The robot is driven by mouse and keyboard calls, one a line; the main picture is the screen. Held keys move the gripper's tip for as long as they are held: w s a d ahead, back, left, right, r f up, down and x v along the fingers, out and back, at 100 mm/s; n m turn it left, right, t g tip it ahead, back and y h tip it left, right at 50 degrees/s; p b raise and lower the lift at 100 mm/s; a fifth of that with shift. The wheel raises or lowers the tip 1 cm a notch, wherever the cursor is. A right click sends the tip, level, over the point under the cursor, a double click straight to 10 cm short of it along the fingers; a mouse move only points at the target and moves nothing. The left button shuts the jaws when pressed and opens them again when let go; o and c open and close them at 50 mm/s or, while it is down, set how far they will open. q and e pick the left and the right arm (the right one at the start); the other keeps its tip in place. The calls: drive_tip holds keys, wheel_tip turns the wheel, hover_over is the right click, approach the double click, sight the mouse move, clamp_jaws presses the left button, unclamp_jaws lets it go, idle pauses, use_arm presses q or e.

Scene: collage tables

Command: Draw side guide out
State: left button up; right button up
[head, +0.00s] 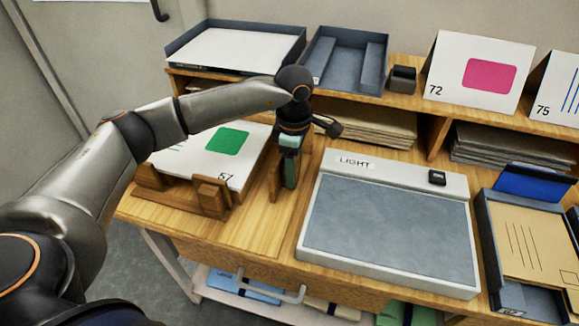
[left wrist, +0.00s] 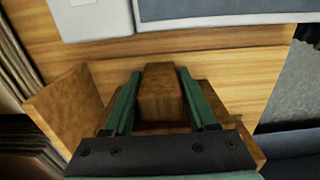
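The wooden side guide (head: 275,179) stands on the table to the right of the white card (head: 207,147) with a green shape. My left gripper (head: 290,172) points down at the guide. In the left wrist view its two green fingers (left wrist: 163,100) lie along both sides of the guide's wooden block (left wrist: 161,92), which fills the room between them. The gripper looks shut on this block; part of the contact is hidden. A wooden plate (left wrist: 65,98) of the guide shows to the left of the fingers. My right gripper is not in view.
Wooden corner stops (head: 213,197) hold the card's near edge. The light pad (head: 390,228) lies to the right, with a strip of bare table between it and the guide. A shelf with trays (head: 238,49) and cards (head: 478,72) stands behind. A tray (head: 492,250) is at far right.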

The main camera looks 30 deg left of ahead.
use_arm(q)
drive_tip(key=o, duration=0.3)
drive_tip(key=shift+a, duration=0.1)
wheel_tip(320, 180, up, 11)
drive_tip(key=shift+r+p, duration=0.1)
drive_tip(key=shift+p, duration=0.35)
drive_tip(key=shift+r, duration=0.65)
